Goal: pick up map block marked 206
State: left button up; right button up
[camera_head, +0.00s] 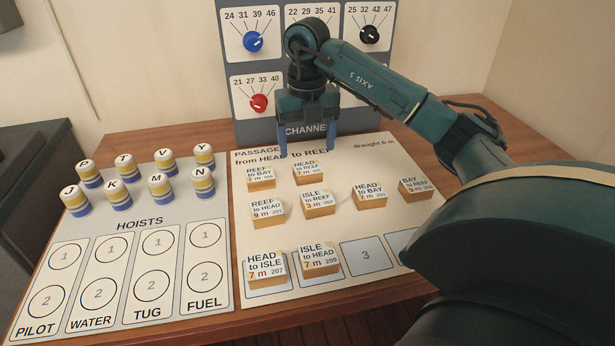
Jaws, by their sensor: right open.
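My right gripper (308,145) is open and empty. It points down with its two blue fingers spread, at the back of the passage chart board (340,225), in front of the channel panel. The block "HEAD to REEF, 7 m" (308,174) lies just in front of and below the fingers, apart from them. The block "REEF to BAY, 7 m" (260,178) lies to its left. The small numbers on these two back blocks are too blurred to read surely, so I cannot tell which is 206. My left gripper is not in view.
Other blocks are "REEF to HEAD" (267,209), "ISLE to REEF" (318,204), "HEAD to BAY" (369,195) and "BAY to REEF" (415,188). "HEAD to ISLE" 207 (266,267) and "ISLE to HEAD" 209 (318,260) sit in front. The upright dial panel (270,80) stands behind; lettered pegs (121,195) stand left.

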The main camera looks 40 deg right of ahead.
aim_at(307, 166)
notch_tip(307, 166, down, 6)
jog(key=shift+s+a+r, duration=0.15)
jog(key=shift+r, duration=0.05)
jog(key=c, duration=1.1)
